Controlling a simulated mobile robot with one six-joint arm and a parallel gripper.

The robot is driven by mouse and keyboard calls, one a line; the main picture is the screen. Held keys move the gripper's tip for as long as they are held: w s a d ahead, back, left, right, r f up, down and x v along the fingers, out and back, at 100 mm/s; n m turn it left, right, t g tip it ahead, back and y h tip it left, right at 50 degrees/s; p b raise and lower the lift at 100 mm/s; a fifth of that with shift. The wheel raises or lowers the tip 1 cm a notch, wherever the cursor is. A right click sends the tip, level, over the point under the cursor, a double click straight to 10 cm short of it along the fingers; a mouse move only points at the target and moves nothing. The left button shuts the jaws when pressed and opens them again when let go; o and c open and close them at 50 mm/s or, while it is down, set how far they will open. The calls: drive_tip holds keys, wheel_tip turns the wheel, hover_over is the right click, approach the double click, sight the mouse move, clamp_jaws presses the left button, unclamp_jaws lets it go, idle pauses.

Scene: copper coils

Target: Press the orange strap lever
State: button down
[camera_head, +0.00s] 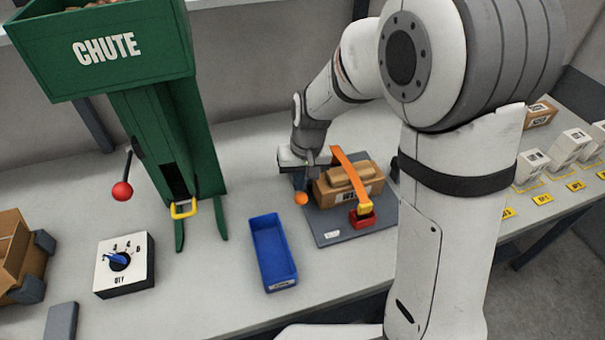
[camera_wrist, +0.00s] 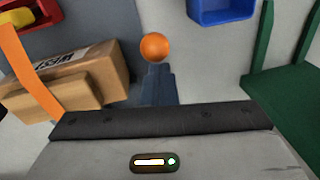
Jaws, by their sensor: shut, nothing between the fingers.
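The orange strap lever shows as a round orange knob (camera_head: 301,199) at the left edge of a dark grey plate (camera_head: 326,227). An orange strap (camera_head: 350,175) arches over a brown box (camera_head: 338,193) on that plate, down to a red block with a yellow part (camera_head: 363,215). My gripper (camera_head: 301,188) points down just above the knob, with its fingers shut and empty. In the wrist view the knob (camera_wrist: 154,47) sits right beyond the fingertips (camera_wrist: 158,70); I cannot tell whether they touch. The knob's arm is hidden.
A blue bin (camera_head: 273,254) stands left of the plate. Farther left are a green chute (camera_head: 165,140) with a red-knobbed lever (camera_head: 122,191) and a white dial box (camera_head: 124,265). White boxes (camera_head: 570,147) line the right side.

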sight(303, 193)
drive_tip(key=shift+s+d+f+t+b, duration=0.1)
drive_tip(key=shift+d+f+t+b, duration=0.15)
drive_tip(key=shift+f+b, duration=0.25)
drive_tip(key=shift+s+d+f+t+b, duration=0.1)
drive_tip(key=shift+d+f+t+b, duration=0.15)
drive_tip(key=shift+f+b, duration=0.25)
drive_tip(key=shift+s+f+b, duration=0.25)
drive_tip(key=shift+f+b, duration=0.05)
drive_tip(key=shift+b, duration=0.3)
drive_tip(key=shift+s, duration=0.15)
drive_tip(key=shift+f, duration=0.15)
wheel_tip(303, 193, up, 8)
drive_tip(key=d, duration=0.1)
drive_tip(key=shift+s, duration=0.2)
drive_tip(key=shift+d+r, duration=0.2)
